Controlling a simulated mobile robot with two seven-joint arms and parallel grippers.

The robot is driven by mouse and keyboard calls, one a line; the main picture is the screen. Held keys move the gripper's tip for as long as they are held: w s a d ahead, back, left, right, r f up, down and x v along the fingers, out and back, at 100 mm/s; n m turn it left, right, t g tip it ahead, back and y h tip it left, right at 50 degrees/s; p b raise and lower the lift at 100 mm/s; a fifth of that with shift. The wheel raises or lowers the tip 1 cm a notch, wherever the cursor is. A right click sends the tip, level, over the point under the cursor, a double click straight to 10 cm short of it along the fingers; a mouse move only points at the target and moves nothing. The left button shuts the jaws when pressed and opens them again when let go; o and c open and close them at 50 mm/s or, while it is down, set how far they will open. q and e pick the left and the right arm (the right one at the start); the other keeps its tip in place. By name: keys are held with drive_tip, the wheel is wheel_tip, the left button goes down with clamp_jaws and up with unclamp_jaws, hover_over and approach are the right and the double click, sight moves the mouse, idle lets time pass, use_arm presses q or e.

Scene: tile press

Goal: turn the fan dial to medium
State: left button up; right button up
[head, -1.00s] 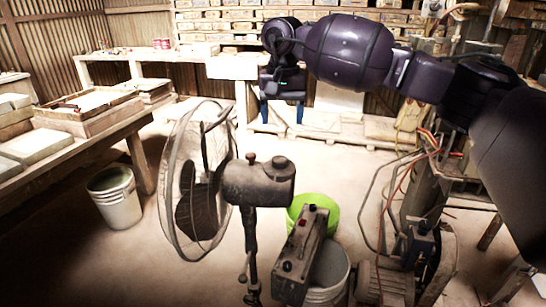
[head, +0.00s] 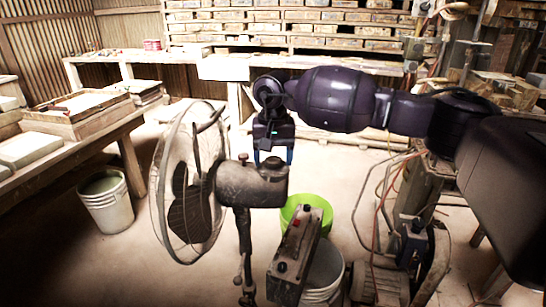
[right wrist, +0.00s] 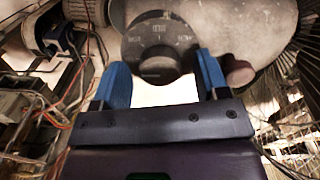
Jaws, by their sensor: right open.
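The standing fan (head: 190,185) has a wire cage and a dark motor housing (head: 248,188). The round dark fan dial (head: 272,163) sits on top of the housing. The dial (right wrist: 156,40) is large in the right wrist view, with small pale labels and a mark on its face; I cannot read its setting surely. My right gripper (head: 273,154) points down over the dial. Its blue fingers are open, one to each side of the dial's near edge in the wrist view, and hold nothing. I cannot tell whether they touch it. My left gripper is in neither view.
A small knob (head: 243,158) stands on the housing beside the dial. A control box (head: 300,255) with red buttons is just below right, by a green bucket (head: 318,212). A grey bucket (head: 105,203) stands on open floor at left. Cables hang at right.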

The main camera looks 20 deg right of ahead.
drive_tip(key=c, duration=0.9)
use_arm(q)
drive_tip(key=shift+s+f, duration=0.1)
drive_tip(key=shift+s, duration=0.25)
use_arm(e)
drive_tip(key=shift+c, duration=0.2)
